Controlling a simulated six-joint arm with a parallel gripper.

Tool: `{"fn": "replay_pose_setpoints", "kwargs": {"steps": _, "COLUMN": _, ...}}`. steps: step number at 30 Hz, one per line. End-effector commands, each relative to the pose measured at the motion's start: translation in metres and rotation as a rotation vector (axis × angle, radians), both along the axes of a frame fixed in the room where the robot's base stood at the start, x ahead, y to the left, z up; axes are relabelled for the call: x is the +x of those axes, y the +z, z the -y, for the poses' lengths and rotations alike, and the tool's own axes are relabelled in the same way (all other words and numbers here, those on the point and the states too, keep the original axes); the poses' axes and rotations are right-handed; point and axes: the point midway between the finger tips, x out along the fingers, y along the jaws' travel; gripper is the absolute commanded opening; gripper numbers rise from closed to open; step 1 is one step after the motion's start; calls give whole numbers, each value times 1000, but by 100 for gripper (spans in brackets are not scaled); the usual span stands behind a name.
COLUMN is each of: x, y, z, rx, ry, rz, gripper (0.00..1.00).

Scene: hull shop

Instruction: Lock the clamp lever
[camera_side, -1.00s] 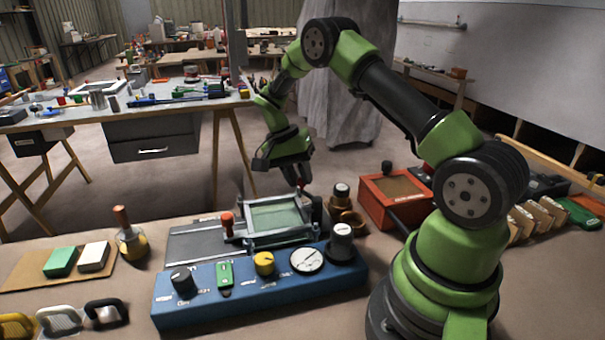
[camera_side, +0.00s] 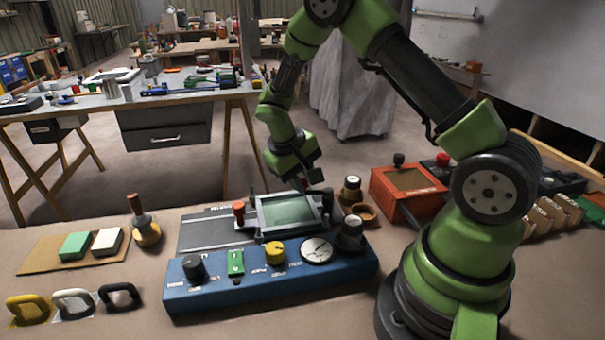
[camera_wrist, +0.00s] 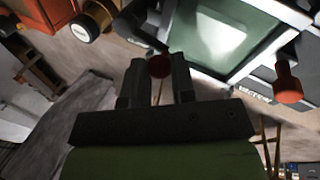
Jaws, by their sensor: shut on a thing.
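The clamping frame, a grey surround with a pale green glassy panel (camera_side: 288,211), lies flat on the bench behind a blue control box. In the wrist view the panel (camera_wrist: 225,35) is just beyond my fingers. A dark red ball knob (camera_wrist: 158,66) sits between my fingertips, apparently the end of the clamp lever; the lever's arm is mostly hidden. My gripper (camera_wrist: 157,76) is shut on this knob at the frame's far edge.
The blue control box (camera_side: 270,280) with dials stands in front. A red-topped post (camera_side: 239,213) rises left of the frame. A black-and-brass knob (camera_side: 351,188) and an orange box (camera_side: 405,188) are to the right. A wooden-handled tool (camera_side: 143,225) stands left.

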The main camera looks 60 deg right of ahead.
Motion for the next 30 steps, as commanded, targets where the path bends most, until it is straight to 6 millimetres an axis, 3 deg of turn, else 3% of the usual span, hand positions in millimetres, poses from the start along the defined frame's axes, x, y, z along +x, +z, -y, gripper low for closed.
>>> {"fn": "replay_pose_setpoints", "kwargs": {"steps": 12, "x": -8, "y": 0, "z": -8, "rx": -1, "ry": 196, "rz": 0, "gripper": 0}}
{"fn": "replay_pose_setpoints", "kwargs": {"steps": 29, "x": -9, "y": 0, "z": -9, "rx": -1, "ry": 227, "rz": -1, "gripper": 0}}
{"fn": "replay_pose_setpoints", "kwargs": {"steps": 30, "x": -9, "y": 0, "z": -9, "rx": 0, "ry": 226, "rz": -2, "gripper": 29}}
